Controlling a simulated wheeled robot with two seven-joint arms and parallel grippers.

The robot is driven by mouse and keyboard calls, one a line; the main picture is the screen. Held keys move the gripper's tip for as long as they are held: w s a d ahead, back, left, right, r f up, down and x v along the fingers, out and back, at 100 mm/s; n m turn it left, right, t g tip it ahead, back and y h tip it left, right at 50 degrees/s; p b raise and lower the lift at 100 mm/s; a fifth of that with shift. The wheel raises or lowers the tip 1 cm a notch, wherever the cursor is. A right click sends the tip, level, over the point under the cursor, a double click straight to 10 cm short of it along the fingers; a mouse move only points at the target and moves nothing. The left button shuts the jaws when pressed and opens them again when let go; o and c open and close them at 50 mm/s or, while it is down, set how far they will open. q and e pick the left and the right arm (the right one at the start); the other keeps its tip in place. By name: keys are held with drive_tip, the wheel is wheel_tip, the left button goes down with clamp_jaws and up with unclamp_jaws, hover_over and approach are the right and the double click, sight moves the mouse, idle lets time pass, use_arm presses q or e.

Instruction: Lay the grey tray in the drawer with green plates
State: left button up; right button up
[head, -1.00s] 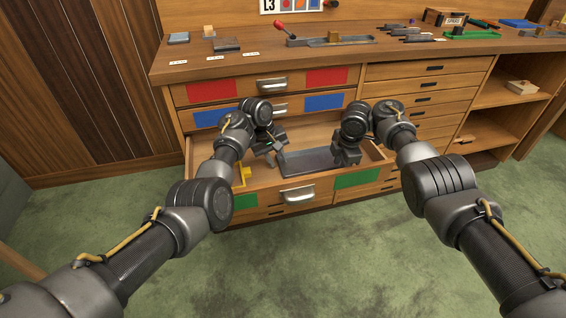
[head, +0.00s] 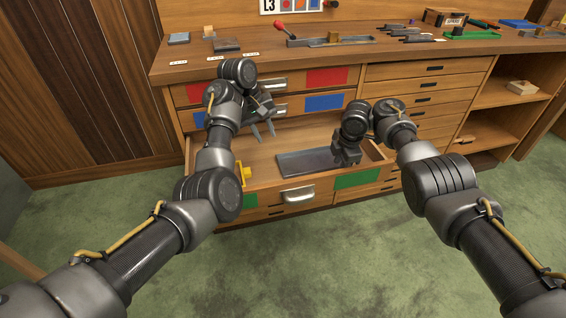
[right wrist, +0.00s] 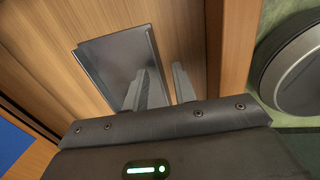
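The grey tray (head: 300,163) lies in the open drawer with green plates (head: 357,178), looking flat on its wooden floor. The tray also shows in the right wrist view (right wrist: 112,62). My left gripper (head: 264,131) is open and empty, above and behind the tray's left end, apart from it. My right gripper (head: 345,163) is low at the tray's right end and hides that end in the head view. In the right wrist view its fingers (right wrist: 164,85) stand apart, one over the tray and one just outside its edge. Whether they touch it I cannot tell.
A yellow object (head: 244,174) is at the drawer's left, partly behind my left arm. Closed drawers with blue plates (head: 323,102) and red plates (head: 327,77) are above. The worktop (head: 350,60) carries tools and small blocks. Green carpet in front is clear.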

wheel_tip(320, 180, up, 7)
drive_tip(key=s, duration=0.1)
drive_tip(key=shift+d, duration=0.2)
drive_tip(key=shift+s, duration=0.1)
